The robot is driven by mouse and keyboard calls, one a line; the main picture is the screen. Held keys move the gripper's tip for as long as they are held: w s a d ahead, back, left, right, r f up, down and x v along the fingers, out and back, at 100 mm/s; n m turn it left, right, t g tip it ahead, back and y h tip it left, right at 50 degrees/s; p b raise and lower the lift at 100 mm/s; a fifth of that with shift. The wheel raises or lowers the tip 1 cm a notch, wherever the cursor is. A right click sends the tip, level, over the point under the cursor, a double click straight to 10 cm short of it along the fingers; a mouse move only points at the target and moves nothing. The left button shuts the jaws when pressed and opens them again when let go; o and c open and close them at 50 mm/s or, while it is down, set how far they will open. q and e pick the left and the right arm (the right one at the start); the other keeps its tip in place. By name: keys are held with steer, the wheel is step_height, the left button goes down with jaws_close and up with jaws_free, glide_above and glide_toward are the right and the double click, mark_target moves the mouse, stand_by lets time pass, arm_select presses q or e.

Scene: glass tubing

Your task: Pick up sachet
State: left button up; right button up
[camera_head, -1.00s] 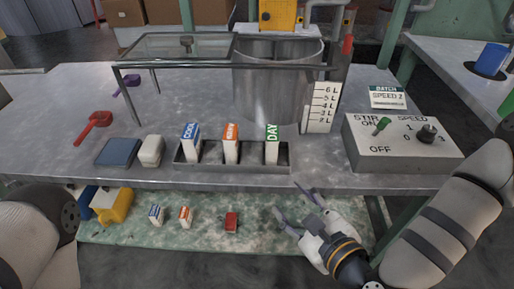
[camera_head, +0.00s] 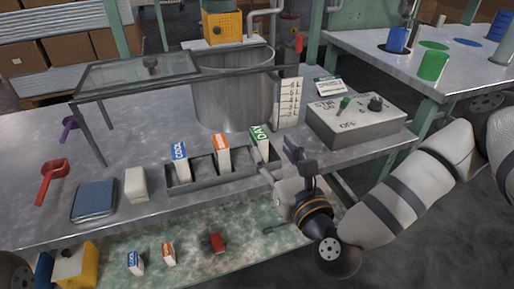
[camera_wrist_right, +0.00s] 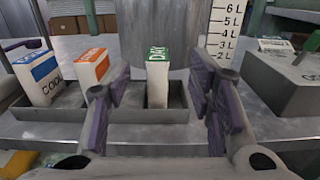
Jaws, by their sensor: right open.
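Three upright sachets stand in a grey slotted tray (camera_head: 182,187) on the metal table: a blue-topped COOL one (camera_head: 180,165), an orange-topped one (camera_head: 222,158) and a green-topped DAY one (camera_head: 259,148). My right gripper (camera_head: 283,166) is open and empty at the tray's right end, close to the DAY sachet. In the right wrist view, the DAY sachet (camera_wrist_right: 157,82) shows between the spread purple-padded fingers (camera_wrist_right: 158,112), ahead of them; I cannot tell whether they reach around it. The orange (camera_wrist_right: 91,68) and COOL (camera_wrist_right: 42,78) sachets stand left of the fingers. My left gripper is not in view.
A steel pot (camera_head: 232,103) and level scale (camera_head: 287,103) stand behind the tray. A control box (camera_head: 352,122) is to the right. A white block (camera_head: 135,185) and blue pad (camera_head: 94,201) lie left. Smaller packets (camera_head: 135,263) and a red item (camera_head: 217,242) sit on the lower shelf.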

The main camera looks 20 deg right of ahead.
mark_target(254, 126)
steer(key=w, duration=0.8)
steer(key=shift+w+a+f, duration=0.25)
steer(key=shift+w+f, duration=0.05)
steer(key=shift+f, duration=0.1)
steer(key=shift+c, duration=0.5)
jaws_close()
